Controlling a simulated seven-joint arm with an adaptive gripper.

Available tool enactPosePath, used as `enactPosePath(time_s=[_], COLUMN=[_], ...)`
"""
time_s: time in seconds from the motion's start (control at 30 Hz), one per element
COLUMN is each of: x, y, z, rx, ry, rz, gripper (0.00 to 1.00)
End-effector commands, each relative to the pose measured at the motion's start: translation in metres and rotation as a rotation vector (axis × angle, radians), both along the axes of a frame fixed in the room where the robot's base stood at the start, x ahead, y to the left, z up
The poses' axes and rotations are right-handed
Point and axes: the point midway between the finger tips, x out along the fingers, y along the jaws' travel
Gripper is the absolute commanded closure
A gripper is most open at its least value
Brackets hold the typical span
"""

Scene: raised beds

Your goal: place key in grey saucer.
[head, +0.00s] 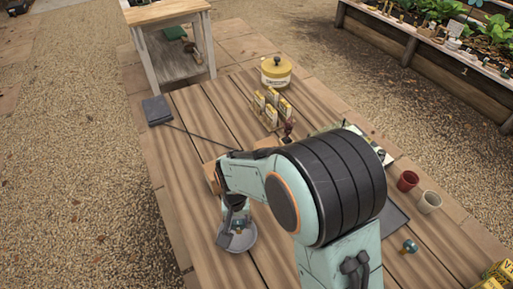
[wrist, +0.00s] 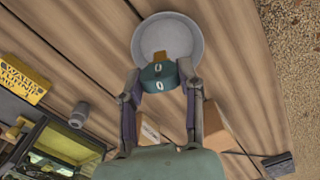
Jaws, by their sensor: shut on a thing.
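The grey saucer (head: 245,240) sits on the wooden table top, partly covered by my gripper in the head view. It also shows in the wrist view (wrist: 147,40), at the top centre. My gripper (wrist: 159,82) is shut on the key (wrist: 158,76), which has a teal head with pale marks and a brass-coloured end. In the wrist view the brass end overlaps the saucer's near part. In the head view my gripper (head: 236,210) is over the saucer's far side. I cannot tell how high the key is above the saucer.
A yellow lidded tin (head: 276,73) and several yellow packets (head: 272,105) stand farther back. A red cup (head: 408,180) and a cream cup (head: 429,202) stand right. The boards left of the saucer are clear.

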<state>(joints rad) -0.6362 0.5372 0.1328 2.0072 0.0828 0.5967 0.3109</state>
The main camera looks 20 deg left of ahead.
Motion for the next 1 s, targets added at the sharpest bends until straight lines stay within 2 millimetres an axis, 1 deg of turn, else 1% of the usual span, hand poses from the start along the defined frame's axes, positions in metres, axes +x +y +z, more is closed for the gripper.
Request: enactPosePath(time_s=[0.03, 0.27, 0.3, 0.43, 0.5, 0.73, 0.87, 0.9, 0.93, 0.97, 1.0], x=[0.004, 0.015, 0.015, 0.014, 0.015, 0.015, 0.014, 0.015, 0.015, 0.015, 0.015], y=[0.004, 0.014, 0.013, 0.013, 0.013, 0.013, 0.013, 0.013, 0.013, 0.013, 0.013], z=[-0.008, -0.026, -0.033, -0.050, -0.054, -0.054, -0.057, -0.057, -0.056, -0.056, -0.056], rx=[-0.002, 0.000, -0.002, -0.002, 0.000, 0.000, 0.000, 0.001, 0.001, 0.001, 0.001], ry=[0.001, 0.001, 0.002, 0.001, 0.000, -0.001, 0.000, -0.001, -0.001, -0.001, -0.001], rz=[0.001, 0.001, 0.000, 0.000, 0.000, 0.000, 0.000, 0.000, 0.000, 0.000, 0.000], gripper=[0.95, 0.95, 0.95, 0.95, 0.95, 0.95, 0.95, 0.52, 0.42, 0.38, 0.38])
